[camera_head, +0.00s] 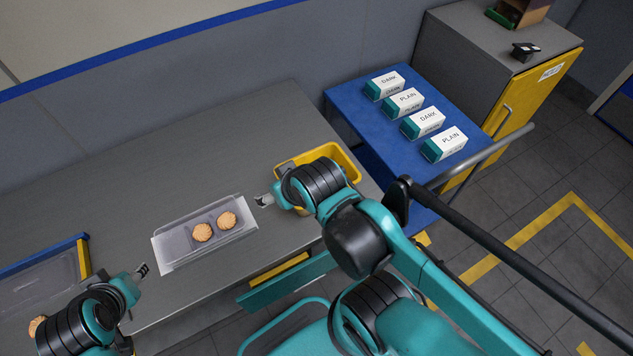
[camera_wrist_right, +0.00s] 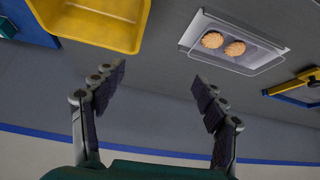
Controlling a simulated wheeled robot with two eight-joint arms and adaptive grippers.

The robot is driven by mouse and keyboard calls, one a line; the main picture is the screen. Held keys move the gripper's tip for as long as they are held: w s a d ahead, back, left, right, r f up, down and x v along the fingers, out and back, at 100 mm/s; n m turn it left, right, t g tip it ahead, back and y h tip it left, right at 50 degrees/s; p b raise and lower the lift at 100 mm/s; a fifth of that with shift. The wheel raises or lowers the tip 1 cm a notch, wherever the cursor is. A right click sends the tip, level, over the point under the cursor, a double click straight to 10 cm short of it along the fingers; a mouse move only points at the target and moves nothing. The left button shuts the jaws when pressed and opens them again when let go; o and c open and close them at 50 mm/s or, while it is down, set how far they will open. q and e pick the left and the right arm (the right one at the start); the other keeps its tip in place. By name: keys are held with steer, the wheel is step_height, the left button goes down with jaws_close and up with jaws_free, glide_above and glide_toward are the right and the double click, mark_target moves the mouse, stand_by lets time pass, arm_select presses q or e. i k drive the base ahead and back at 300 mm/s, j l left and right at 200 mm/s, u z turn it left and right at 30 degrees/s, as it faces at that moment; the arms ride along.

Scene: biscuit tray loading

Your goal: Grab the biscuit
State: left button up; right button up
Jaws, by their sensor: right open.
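Two round golden biscuits (camera_head: 202,232) (camera_head: 226,219) lie side by side in a pale, clear-walled tray (camera_head: 172,252) on the grey table. The same biscuits (camera_wrist_right: 212,40) (camera_wrist_right: 235,48) show in the tray in the right wrist view. Another biscuit (camera_head: 37,327) is partly hidden behind my left arm at the lower left. My right gripper (camera_head: 264,200) is just right of the tray, apart from it. In the right wrist view its fingers (camera_wrist_right: 157,90) are spread with nothing between them. My left gripper (camera_head: 142,270) is left of the tray; its finger gap is too small to judge.
A yellow bin (camera_head: 345,160) stands behind my right wrist, at the table's right end. A blue-edged tray (camera_head: 40,257) is at the left. A blue cart (camera_head: 350,105) holds several DARK and PLAIN boxes. The table behind the biscuit tray is clear.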

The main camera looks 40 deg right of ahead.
mark_target(34, 323)
steer(key=u, duration=1.55)
steer(key=i+j, duration=0.45)
steer(key=j+z, duration=0.1)
steer(key=z, duration=0.3)
steer(key=j+z, duration=0.1)
steer(key=z, duration=0.3)
steer(key=i+j+z, duration=0.1)
steer(key=z, duration=0.3)
steer(key=j+z, duration=0.1)
steer(key=z, duration=0.3)
